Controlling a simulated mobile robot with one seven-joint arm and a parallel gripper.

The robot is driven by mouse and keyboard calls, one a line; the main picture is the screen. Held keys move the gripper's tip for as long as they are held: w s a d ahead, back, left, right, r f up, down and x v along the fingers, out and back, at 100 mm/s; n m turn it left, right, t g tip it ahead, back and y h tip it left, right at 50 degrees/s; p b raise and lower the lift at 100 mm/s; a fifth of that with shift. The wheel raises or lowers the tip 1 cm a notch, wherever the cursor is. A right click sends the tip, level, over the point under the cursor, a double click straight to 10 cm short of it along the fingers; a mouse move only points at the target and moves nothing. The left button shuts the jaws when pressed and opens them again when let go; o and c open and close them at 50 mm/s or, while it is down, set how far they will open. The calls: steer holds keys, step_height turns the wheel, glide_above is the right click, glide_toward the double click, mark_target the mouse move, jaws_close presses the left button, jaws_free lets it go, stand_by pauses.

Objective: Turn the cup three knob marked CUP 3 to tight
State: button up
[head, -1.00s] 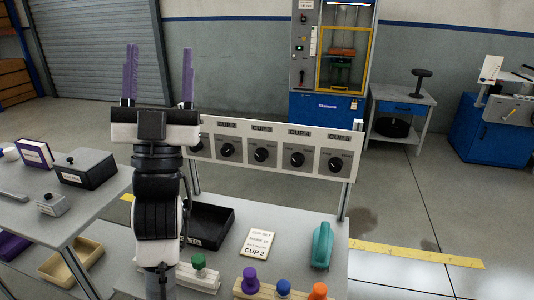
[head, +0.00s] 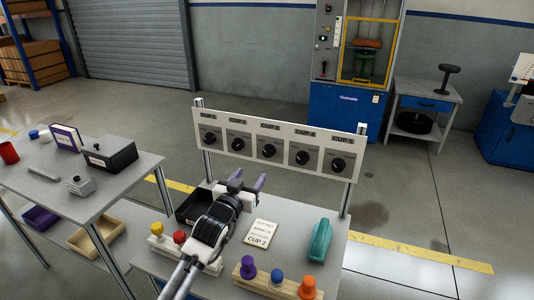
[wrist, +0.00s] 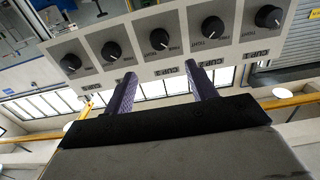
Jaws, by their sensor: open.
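A white upright panel (head: 350,132) carries a row of black knobs with labels above them. The CUP 3 knob (head: 268,151) is the middle one. It also shows in the wrist view (wrist: 158,39), where the panel appears upside down; a pale pointer mark lies at its lower right, near small lettering. My gripper (head: 249,180) has purple fingers and is open and empty, below and in front of the panel. In the wrist view, its fingers (wrist: 160,72) point towards the middle knob, apart from it.
Neighbouring knobs (head: 238,145) (head: 303,158) sit close on both sides. Below are a black tray (head: 185,208), a CUP 2 card (head: 261,234), a teal object (head: 320,240) and coloured pegs in racks (head: 277,277). A side table (head: 130,180) stands left.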

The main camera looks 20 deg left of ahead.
mark_target(267, 153)
steer(key=w+p, duration=0.2)
steer(key=w, duration=0.4)
steer(key=w+p, duration=0.2)
steer(key=w, duration=0.4)
steer(key=shift+w+d, duration=0.2)
steer(key=shift+w, duration=0.15)
steer(key=c, duration=1)
